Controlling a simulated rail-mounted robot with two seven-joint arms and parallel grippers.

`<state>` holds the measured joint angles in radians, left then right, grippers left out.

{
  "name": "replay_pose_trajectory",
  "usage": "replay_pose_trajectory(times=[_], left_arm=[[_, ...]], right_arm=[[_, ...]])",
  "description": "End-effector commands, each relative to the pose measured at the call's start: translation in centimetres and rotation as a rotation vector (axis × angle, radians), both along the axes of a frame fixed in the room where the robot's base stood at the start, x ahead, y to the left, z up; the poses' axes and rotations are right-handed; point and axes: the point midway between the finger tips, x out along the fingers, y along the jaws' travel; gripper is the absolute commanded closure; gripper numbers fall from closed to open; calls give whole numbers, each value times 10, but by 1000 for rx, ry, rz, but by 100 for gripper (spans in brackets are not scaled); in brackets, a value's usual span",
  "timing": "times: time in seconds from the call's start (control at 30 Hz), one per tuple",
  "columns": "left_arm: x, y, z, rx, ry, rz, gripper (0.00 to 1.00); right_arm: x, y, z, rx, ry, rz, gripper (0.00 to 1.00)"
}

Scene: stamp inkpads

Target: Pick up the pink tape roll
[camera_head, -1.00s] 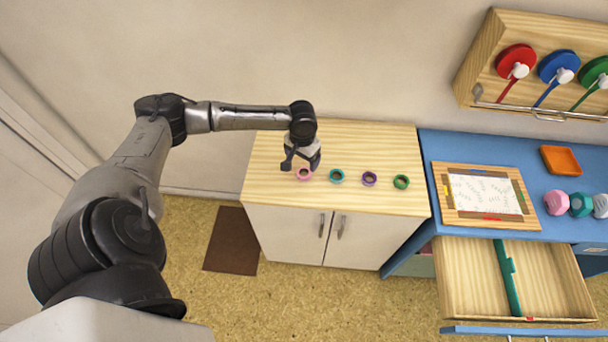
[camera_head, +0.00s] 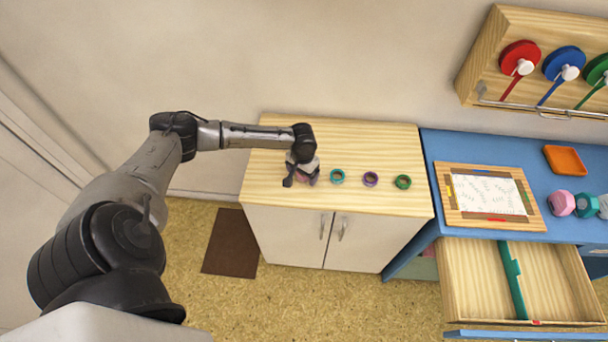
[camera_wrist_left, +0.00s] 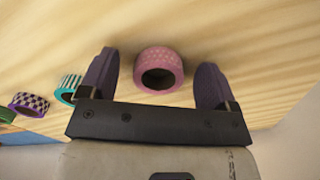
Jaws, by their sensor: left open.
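The pink tape roll (camera_wrist_left: 160,62) lies on the wooden cabinet top, between the two open fingers of my left gripper (camera_wrist_left: 154,80) in the left wrist view. A gap shows on each side of the roll, so the fingers do not appear to touch it. In the head view my left gripper (camera_head: 301,180) is low over the left part of the cabinet top and hides most of the roll. My right gripper is not in view.
A teal roll (camera_head: 337,176), a purple roll (camera_head: 371,179) and a green roll (camera_head: 403,182) stand in a row to the right on the cabinet top (camera_head: 350,145). A blue desk (camera_head: 450,150) with an open drawer (camera_head: 470,275) is further right.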

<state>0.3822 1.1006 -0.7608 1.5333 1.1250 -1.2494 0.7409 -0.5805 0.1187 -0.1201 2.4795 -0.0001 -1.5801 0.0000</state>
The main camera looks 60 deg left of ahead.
Motion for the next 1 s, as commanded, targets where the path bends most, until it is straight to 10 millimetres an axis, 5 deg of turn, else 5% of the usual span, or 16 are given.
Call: replay_pose_trajectory(times=[0.2, 0.77, 1.0], left_arm=[[0, 0, 0, 0, 0, 0, 17], [0, 0, 0, 0, 0, 0, 70], [0, 0, 1, 0, 0, 0, 70]], right_arm=[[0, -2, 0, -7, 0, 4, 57], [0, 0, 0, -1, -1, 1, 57], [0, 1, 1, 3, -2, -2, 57]])
